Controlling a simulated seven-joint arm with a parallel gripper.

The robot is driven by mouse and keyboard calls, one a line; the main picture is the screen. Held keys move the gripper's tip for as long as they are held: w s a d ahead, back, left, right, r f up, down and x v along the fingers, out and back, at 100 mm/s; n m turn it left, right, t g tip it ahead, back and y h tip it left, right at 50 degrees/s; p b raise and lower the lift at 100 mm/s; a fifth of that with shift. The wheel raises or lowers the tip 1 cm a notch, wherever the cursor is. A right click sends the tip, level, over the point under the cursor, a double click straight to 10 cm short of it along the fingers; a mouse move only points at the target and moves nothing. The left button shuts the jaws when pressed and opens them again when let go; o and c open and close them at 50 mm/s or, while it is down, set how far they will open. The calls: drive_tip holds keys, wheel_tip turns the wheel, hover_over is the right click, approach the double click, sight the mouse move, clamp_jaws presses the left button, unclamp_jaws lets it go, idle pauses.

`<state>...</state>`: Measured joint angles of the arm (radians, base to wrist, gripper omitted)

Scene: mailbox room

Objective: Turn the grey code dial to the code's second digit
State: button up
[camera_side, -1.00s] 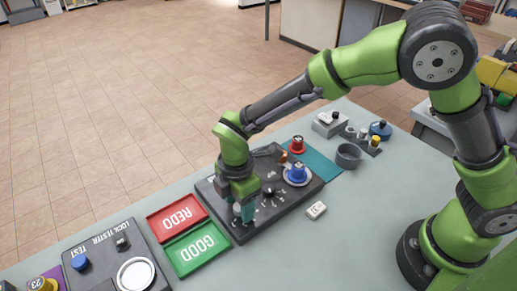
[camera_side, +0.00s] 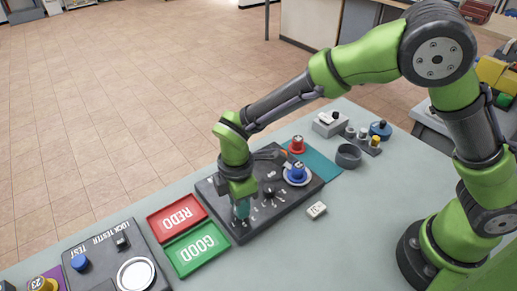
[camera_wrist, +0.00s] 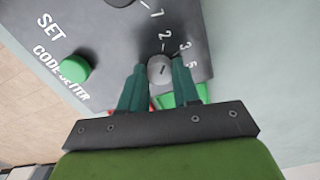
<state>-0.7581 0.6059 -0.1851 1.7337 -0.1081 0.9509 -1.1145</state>
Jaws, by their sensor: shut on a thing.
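The grey code dial (camera_wrist: 159,70) shows in the wrist view as a round grey knob with a short dark line on its top. Printed digits, among them 1, 2, 3 and 5, stand around and above it on the dark code setter (camera_wrist: 105,28). My gripper (camera_wrist: 158,76) is shut on the dial, one teal finger on either side. In the side view my gripper (camera_side: 242,210) is down at the near left part of the code setter (camera_side: 292,203); the grey dial is hidden there by the fingers.
The green SET button (camera_wrist: 75,68) is close by. A black dial (camera_side: 268,191) and a blue knob (camera_side: 297,171) are on the setter. The red REDO tray (camera_side: 155,231) and green GOOD tray (camera_side: 180,267) lie left. A small white labelled block (camera_side: 317,210) lies right.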

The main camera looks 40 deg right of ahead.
drive_tip(key=m, duration=2.1)
drive_tip(key=shift+m, duration=0.4)
drive_tip(key=o, duration=1.1)
drive_tip(key=shift+c, duration=0.2)
wheel_tip(320, 180, up, 17)
